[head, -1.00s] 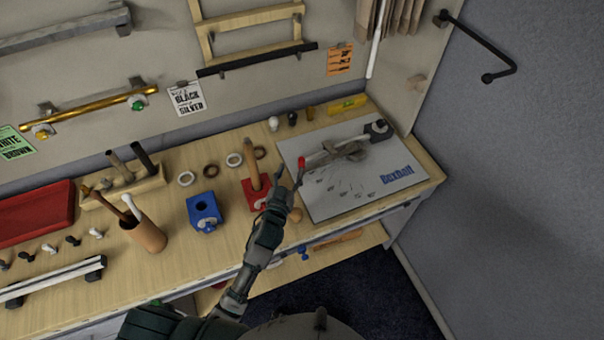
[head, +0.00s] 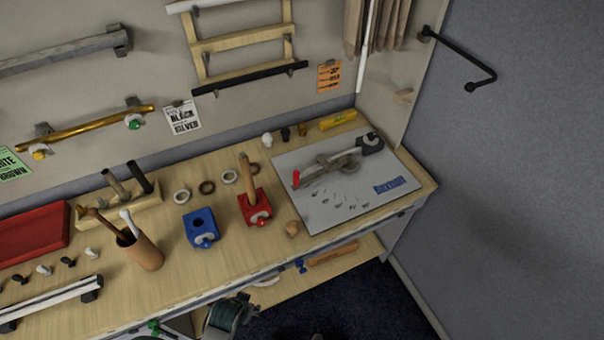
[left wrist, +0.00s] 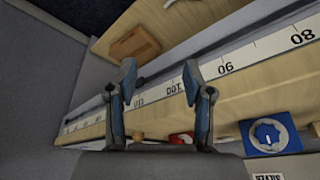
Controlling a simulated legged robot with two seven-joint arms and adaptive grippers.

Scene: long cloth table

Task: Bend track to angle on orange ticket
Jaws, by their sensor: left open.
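The track (head: 330,164), a grey metal bar with a red-tipped end (head: 296,179), lies across a pale board (head: 320,208) with printed marks at the right end of the table. A dark clamp (head: 370,144) is at its far end. The orange ticket (head: 329,76) hangs on the back wall above; its print is too small to read. My left gripper (left wrist: 160,80) is open and empty in the left wrist view, by the table's ruled front edge (left wrist: 235,75). My right gripper is not in view.
A red block with a wooden post (head: 254,207) and a blue block (head: 202,229) stand left of the board. A wooden knob (head: 292,229) is near the board's front left corner. A cup of tools (head: 141,250) stands further left. A yellow level (head: 338,119) lies behind the board.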

